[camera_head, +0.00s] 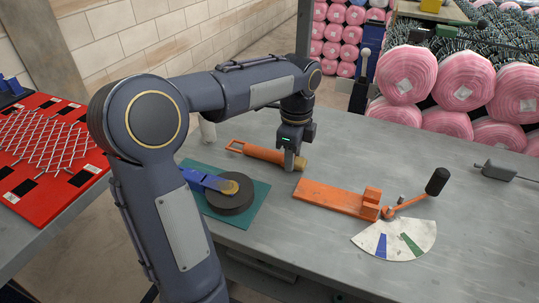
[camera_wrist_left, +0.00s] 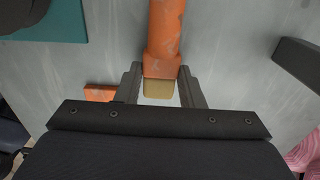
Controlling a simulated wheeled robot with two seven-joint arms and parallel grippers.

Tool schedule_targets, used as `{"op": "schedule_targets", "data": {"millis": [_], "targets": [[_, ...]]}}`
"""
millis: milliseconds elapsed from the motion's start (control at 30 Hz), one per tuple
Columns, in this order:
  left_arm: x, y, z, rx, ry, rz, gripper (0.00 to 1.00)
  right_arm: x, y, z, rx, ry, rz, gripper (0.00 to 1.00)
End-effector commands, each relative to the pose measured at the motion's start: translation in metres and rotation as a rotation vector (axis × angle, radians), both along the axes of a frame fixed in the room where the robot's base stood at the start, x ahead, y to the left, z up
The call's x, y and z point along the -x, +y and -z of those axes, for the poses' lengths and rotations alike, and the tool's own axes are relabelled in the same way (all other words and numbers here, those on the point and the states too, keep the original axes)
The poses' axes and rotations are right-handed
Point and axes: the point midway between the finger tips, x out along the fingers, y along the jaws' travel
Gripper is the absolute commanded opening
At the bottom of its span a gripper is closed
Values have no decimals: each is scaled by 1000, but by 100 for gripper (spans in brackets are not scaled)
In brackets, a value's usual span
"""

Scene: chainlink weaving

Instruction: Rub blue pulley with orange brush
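The orange brush (camera_head: 265,153) lies on the table, a loop at its left end and a tan head (camera_head: 301,164) at its right. My left gripper (camera_head: 290,165) reaches down over the brush near the head. In the left wrist view, its fingers (camera_wrist_left: 161,76) sit close against both sides of the orange brush body (camera_wrist_left: 164,35), with the tan head (camera_wrist_left: 158,90) showing between them. They look closed on it. The blue pulley (camera_head: 202,180) has a blue bracket, a dark round wheel and a brass-coloured centre. It lies on a green mat (camera_head: 258,196), left of and nearer than the brush. My right gripper is not visible.
An orange base (camera_head: 330,197) with a block stands right of the mat. Beside it are a black-knobbed lever (camera_head: 436,182) and a white dial plate (camera_head: 375,243). A red board with wire mesh (camera_head: 30,185) is at left. Pink rolls (camera_head: 406,74) stand beyond the table.

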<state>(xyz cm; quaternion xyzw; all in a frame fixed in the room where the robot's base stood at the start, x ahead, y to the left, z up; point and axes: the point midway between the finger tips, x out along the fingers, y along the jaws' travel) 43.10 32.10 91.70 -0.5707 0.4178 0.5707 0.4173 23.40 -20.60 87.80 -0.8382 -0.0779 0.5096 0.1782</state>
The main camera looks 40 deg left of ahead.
Motion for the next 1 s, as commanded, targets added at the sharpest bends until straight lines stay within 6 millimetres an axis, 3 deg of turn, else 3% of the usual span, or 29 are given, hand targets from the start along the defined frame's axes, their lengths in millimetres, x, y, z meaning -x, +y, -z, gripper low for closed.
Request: {"op": "schedule_targets", "data": {"millis": [33,200,567,767,1000], "targets": [[0,0,0,0,0,0,28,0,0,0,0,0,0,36],[0,0,0,0,-1,0,9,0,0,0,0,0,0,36],[0,0,-8,-1,-2,0,9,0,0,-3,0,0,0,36],[0,-1,-38,-1,-5,0,9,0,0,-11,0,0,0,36],[32,-34,-90,-1,-6,5,9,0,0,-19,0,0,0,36]]}}
